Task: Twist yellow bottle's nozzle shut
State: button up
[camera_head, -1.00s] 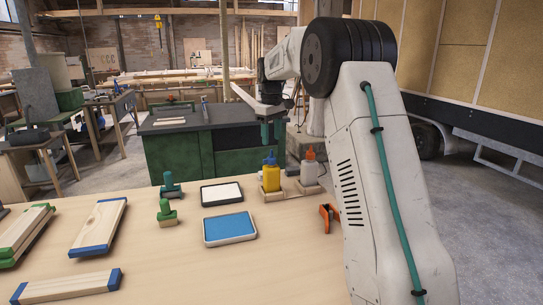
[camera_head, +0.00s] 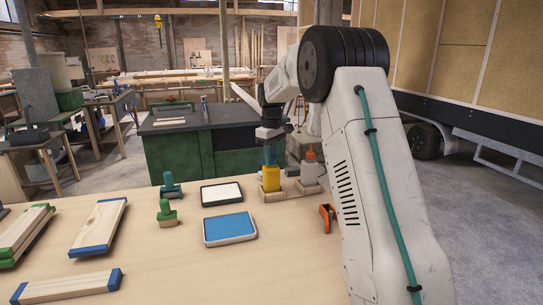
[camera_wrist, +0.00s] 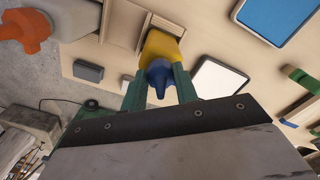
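The yellow bottle (camera_head: 270,179) stands upright in a wooden holder (camera_head: 271,195) at the table's back edge. It also shows in the wrist view (camera_wrist: 160,45), with its blue nozzle (camera_wrist: 158,80) pointing toward the camera. My gripper (camera_head: 270,155) is directly above the bottle and points down. In the wrist view its green fingers (camera_wrist: 160,74) stand on either side of the nozzle. They look apart, with the nozzle between them; I cannot tell whether they touch it. In the head view the fingers mostly hide the nozzle.
A white bottle with an orange nozzle (camera_head: 309,171) stands close to the right. A white-topped pad (camera_head: 221,193), a blue pad (camera_head: 230,229) and green-handled stamps (camera_head: 166,212) lie to the left. An orange clamp (camera_head: 327,218) is in front right. The table's front middle is clear.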

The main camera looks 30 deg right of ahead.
jog(key=shift+c, duration=0.9)
jog(key=m, duration=0.3)
jog(key=shift+m, duration=0.4)
jog(key=m, duration=0.3)
jog(key=shift+m, duration=0.3)
jog(key=m, duration=0.7)
jog(key=o, duration=1)
